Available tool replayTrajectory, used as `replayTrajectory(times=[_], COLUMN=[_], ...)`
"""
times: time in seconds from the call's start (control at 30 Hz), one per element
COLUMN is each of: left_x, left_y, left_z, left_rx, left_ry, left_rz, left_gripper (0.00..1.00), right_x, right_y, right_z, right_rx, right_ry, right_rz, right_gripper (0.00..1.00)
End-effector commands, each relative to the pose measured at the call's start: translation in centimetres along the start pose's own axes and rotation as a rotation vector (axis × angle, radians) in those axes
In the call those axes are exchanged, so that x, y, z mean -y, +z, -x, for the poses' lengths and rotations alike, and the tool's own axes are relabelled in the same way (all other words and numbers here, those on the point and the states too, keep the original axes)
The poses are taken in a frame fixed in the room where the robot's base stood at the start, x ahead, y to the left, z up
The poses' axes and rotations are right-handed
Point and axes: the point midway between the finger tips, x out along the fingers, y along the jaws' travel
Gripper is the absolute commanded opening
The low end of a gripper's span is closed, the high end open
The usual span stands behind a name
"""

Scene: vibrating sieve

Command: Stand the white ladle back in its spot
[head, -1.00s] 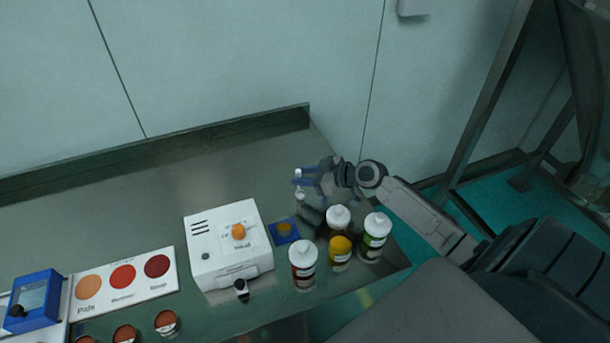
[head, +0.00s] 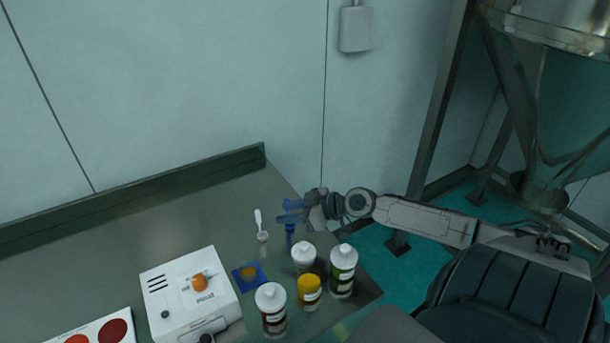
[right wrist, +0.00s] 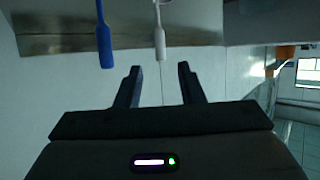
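The white ladle (head: 258,217) stands roughly upright on the table near its right end, with its handle end up. It also shows in the right wrist view (right wrist: 160,42), beyond the gap between my fingers. My right gripper (head: 283,211) is open and empty, just right of the white ladle and apart from it. Its two spread fingers show in the right wrist view (right wrist: 160,78). My left gripper is out of view.
Several bottles, among them a white-capped one (head: 271,310) and a yellow-lidded jar (head: 310,293), stand close below my right gripper. The table behind is clear.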

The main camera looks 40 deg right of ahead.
Motion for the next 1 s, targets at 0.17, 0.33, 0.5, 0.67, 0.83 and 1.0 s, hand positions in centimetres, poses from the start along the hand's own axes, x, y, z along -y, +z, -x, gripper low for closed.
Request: replayTrajectory(times=[0.17,0.33,0.5,0.67,0.83,1.0], left_x=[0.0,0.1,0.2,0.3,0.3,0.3], left_y=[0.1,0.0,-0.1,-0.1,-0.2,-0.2], left_z=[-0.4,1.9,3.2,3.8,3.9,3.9], left_rx=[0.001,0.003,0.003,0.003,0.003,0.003], left_ry=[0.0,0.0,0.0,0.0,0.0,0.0], left_rz=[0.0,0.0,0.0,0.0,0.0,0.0], left_gripper=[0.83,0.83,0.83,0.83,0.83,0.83], right_x=[0.1,0.2,0.2,0.1,0.1,0.0], right_y=[0.2,-0.5,-0.4,-0.2,-0.1,0.0], right_z=[1.5,3.0,3.9,4.5,4.6,4.6], right_rx=[0.01,0.005,0.003,0.003,0.003,0.002], right_ry=[0.0,-0.006,-0.005,-0.001,0.001,0.001], right_rz=[0.0,-0.006,-0.006,-0.004,-0.003,-0.002], right_gripper=[0.35,0.35,0.35,0.35,0.35,0.35])
